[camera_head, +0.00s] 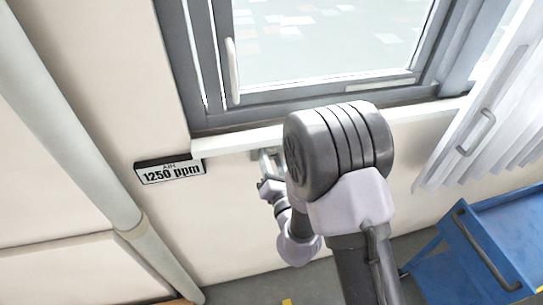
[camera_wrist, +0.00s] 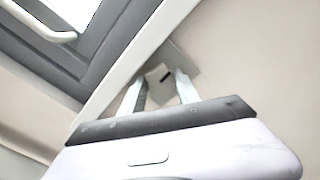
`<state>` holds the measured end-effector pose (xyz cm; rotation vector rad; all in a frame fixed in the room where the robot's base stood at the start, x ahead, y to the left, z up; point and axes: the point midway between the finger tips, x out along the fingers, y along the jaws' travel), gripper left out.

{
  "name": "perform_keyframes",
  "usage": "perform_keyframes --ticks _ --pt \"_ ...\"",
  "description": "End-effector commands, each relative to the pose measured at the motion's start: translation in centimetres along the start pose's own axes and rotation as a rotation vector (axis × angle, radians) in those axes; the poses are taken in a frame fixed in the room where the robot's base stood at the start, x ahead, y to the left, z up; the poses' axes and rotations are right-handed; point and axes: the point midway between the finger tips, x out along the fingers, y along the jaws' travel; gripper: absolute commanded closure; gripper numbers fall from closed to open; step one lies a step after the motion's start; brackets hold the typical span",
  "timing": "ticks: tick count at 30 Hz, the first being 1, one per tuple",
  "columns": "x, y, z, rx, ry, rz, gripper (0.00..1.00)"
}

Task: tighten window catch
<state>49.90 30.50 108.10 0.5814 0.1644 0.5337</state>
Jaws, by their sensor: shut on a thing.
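In the head view my gripper (camera_head: 266,162) reaches up to the wall under the sill, and my arm hides most of the catch.
The grey-framed window (camera_head: 185,75) has a white handle (camera_head: 232,70) and a pale sill (camera_head: 225,142). A pipe (camera_head: 75,135) runs down the left. White blinds (camera_head: 490,105) and a blue cart (camera_head: 490,240) are right.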

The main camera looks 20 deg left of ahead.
Motion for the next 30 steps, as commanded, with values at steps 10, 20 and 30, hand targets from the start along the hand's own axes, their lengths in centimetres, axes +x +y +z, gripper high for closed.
perform_keyframes --ticks 10,20,30 --pt "0.08 0.07 0.15 0.048 -0.004 0.002 1.0" --pt "0.08 0.07 0.13 0.049 -0.004 0.002 0.54" --pt "0.05 0.07 0.08 0.047 -0.002 0.002 0.4"
